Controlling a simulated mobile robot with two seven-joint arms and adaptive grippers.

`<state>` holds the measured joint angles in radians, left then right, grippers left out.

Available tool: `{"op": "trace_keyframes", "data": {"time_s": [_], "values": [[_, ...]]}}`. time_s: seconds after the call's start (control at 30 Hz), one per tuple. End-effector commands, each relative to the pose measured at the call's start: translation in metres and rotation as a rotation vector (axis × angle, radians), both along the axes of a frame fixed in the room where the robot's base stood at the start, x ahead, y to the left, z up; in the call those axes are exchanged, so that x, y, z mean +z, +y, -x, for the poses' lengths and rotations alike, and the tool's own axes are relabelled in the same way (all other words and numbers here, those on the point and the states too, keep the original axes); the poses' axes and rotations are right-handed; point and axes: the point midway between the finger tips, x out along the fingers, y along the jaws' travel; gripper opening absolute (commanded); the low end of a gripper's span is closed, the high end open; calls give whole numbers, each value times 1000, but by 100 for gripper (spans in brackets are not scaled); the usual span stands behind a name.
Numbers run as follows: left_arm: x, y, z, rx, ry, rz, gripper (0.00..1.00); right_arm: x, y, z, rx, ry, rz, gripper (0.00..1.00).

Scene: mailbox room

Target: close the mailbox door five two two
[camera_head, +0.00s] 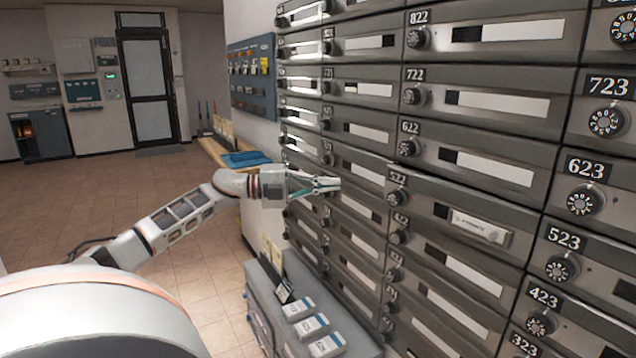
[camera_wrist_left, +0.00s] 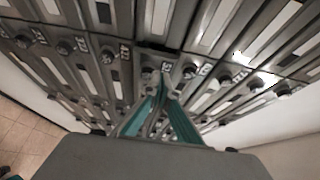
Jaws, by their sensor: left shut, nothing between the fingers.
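Mailbox door 522 (camera_head: 460,222) is in the middle column of the grey mailbox wall, below door 622 (camera_head: 480,160). It has a round dial at its left and a light plate at its right. Its upper edge seems to stand slightly proud of the doors around it; how far it is open is hard to tell. My left gripper (camera_head: 328,186) is shut and empty, in front of the column left of 522, with its tips pointing right towards the 522 dial. In the left wrist view, the teal fingers (camera_wrist_left: 166,78) meet close to the mailbox fronts. My right gripper is not in view.
A grey cabinet (camera_head: 262,300) with several small labelled boxes (camera_head: 312,326) stands below my left gripper, against the mailboxes. A wooden counter with a blue item (camera_head: 245,159) is behind the arm. The tiled floor (camera_head: 75,200) at left is clear.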

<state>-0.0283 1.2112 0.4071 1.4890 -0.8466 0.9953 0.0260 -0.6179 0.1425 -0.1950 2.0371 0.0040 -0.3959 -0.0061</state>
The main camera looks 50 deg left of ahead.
Motion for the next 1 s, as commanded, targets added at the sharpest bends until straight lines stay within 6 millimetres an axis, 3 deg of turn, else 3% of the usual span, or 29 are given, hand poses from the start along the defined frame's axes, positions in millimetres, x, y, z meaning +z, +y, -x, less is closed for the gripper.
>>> {"op": "trace_keyframes", "data": {"time_s": [0.2,0.37,0.67,0.77,1.0], "values": [[0,16,14,1,-1,-2,0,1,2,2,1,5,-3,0],[-10,5,19,10,-32,-96,0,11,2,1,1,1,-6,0],[-38,-50,26,117,-251,-664,0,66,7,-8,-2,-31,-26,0],[-34,-62,29,181,-335,-876,0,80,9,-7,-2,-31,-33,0],[-3,-75,44,351,-484,-1315,0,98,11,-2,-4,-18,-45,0]]}}
